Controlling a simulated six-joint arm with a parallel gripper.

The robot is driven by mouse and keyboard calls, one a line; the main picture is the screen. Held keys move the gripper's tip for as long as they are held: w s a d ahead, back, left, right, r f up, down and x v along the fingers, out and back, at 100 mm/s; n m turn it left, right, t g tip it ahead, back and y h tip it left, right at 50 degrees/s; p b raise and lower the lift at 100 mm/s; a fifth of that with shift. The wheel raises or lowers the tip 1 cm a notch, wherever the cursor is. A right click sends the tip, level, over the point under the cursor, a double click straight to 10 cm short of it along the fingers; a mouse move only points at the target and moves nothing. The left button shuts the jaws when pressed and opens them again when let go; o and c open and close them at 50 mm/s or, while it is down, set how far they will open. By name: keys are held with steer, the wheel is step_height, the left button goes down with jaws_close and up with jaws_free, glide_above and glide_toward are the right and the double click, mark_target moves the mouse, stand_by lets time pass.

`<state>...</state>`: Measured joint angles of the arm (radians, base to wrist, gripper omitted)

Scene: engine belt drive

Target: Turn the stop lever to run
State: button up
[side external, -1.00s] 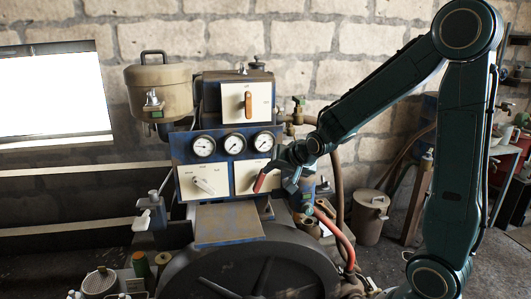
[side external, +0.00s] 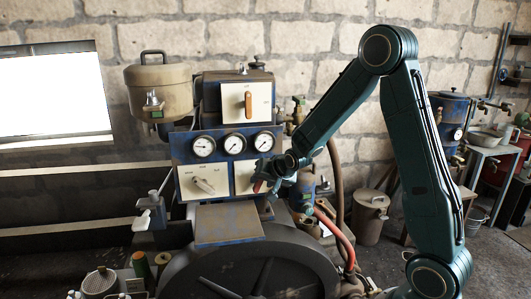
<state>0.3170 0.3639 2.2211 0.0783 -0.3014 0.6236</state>
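A lever with a red handle (side external: 258,186) sits on the right-hand cream plate (side external: 241,178) of the blue engine panel. Its lower end shows and tilts down to the left; my gripper covers the rest. My gripper (side external: 264,174) is in front of that plate, at the red handle. Its fingers overlap the handle in this view, and I cannot tell whether they are closed on it. Other controls are a pale lever (side external: 204,186) on the left-hand plate and an upright orange lever (side external: 248,104) on the upper plate. Plate lettering is too small to read.
Three round gauges (side external: 234,144) sit just above the plates. A large dark flywheel (side external: 250,272) and a blue step-like cover (side external: 228,224) lie below. A red hose (side external: 335,232) and a brown pipe (side external: 337,185) run to the right of the panel. A beige tank (side external: 160,92) hangs upper left.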

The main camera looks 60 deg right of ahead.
mark_target(260, 182)
steer(key=shift+x, duration=1.55)
steer(key=shift+c, duration=0.2)
jaws_close()
